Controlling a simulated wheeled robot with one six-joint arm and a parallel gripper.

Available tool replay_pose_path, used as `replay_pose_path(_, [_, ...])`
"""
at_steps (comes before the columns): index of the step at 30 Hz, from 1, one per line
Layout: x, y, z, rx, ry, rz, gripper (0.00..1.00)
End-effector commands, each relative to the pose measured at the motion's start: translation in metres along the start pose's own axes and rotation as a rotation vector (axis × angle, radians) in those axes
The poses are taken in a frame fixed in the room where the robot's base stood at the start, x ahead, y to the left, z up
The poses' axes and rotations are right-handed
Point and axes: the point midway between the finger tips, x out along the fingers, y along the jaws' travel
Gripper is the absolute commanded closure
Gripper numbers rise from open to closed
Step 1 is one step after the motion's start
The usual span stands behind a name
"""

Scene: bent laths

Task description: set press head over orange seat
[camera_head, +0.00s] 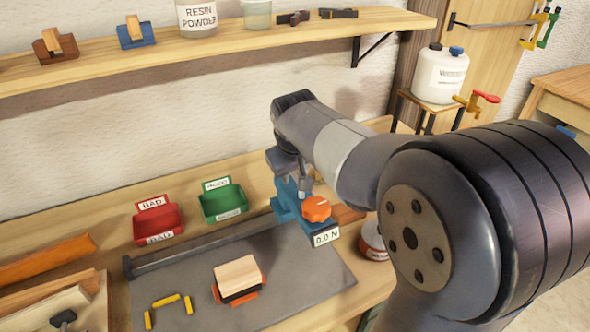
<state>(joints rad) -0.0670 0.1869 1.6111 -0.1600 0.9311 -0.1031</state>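The blue press head (286,205) with an orange knob (316,208) and a "0.0 N" display (326,236) stands at the right end of a dark rail (190,251) on the grey mat. My gripper (303,190) is at the top of the press head, behind the knob. Its fingers are small and partly hidden, so I cannot tell if they grip it. The orange seat (251,295) shows as orange corners at the front left of the press head. A dark layer and a pale wooden block (237,272) lie on it, hiding its middle.
Yellow bracket marks (166,302) lie on the grey mat (300,285) left of the seat. Red (158,220) and green (223,202) bins stand behind the rail. A tin (373,240) stands right of the press head. A shelf (230,47) runs above the bench.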

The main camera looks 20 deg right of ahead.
Motion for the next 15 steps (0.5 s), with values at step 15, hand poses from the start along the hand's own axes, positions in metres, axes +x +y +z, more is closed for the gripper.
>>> replay_pose_path(15, [0.0007, 0.0, 0.0, 0.0, 0.0, 0.0, 0.87])
